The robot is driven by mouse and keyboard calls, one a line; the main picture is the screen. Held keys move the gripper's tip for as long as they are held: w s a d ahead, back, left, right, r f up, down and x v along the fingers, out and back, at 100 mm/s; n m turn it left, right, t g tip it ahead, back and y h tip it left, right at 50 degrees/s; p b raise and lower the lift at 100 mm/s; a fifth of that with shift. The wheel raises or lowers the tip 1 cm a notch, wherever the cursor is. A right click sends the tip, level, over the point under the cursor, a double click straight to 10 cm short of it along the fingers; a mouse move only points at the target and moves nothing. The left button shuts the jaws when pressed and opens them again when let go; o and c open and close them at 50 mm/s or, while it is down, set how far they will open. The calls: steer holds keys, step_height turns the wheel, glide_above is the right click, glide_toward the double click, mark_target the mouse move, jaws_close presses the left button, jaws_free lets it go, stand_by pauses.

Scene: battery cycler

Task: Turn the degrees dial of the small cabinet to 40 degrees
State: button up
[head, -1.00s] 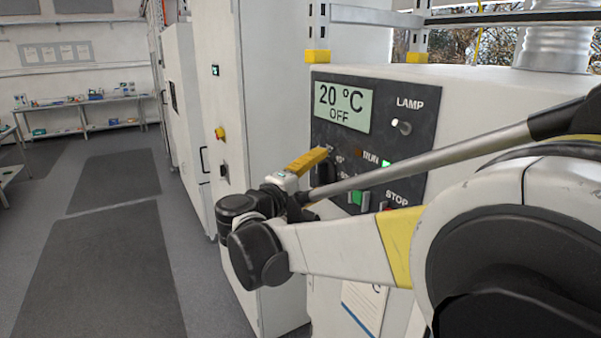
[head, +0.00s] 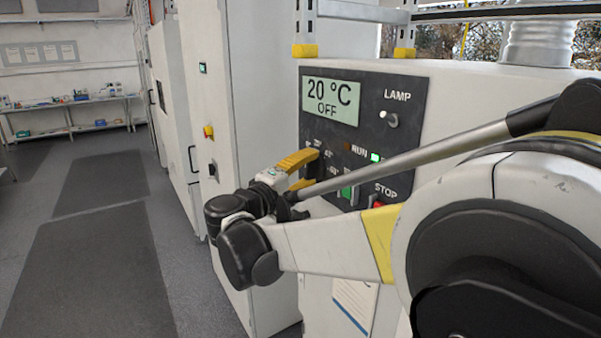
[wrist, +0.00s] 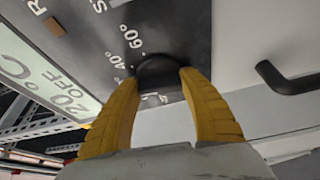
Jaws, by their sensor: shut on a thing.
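The small cabinet's dark control panel (head: 400,155) is at the centre right of the head view. Its display (head: 330,101) reads 20 °C and OFF. The degrees dial is a black round knob, seen in the wrist view (wrist: 157,69) with marks including 40° and 60° printed around it. In the head view the dial is mostly hidden by my fingers. My gripper (wrist: 160,80) has its yellow fingers on either side of the dial, shut on it. It also shows in the head view (head: 308,168). The dial's pointer is not clear.
A lamp knob (head: 392,119), a green button (head: 347,192) and a red STOP button (head: 378,204) share the panel. A black handle (wrist: 288,80) juts out at the right of the wrist view. Open floor lies to the left.

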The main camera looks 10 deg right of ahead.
steer(key=m+b, duration=0.1)
steer(key=m, duration=0.1)
steer(key=m+h+b, duration=0.1)
steer(key=m, duration=0.1)
steer(key=shift+f+h+b, duration=0.15)
steer(key=shift+h+b, duration=0.15)
steer(key=shift+m+h+b, duration=0.5)
steer(key=shift+m+b, duration=0.2)
steer(key=shift+m, duration=0.8)
steer(key=shift+r, duration=0.2)
steer(key=o, duration=1.2)
steer(key=v, duration=1.2)
steer(key=shift+f, duration=0.15)
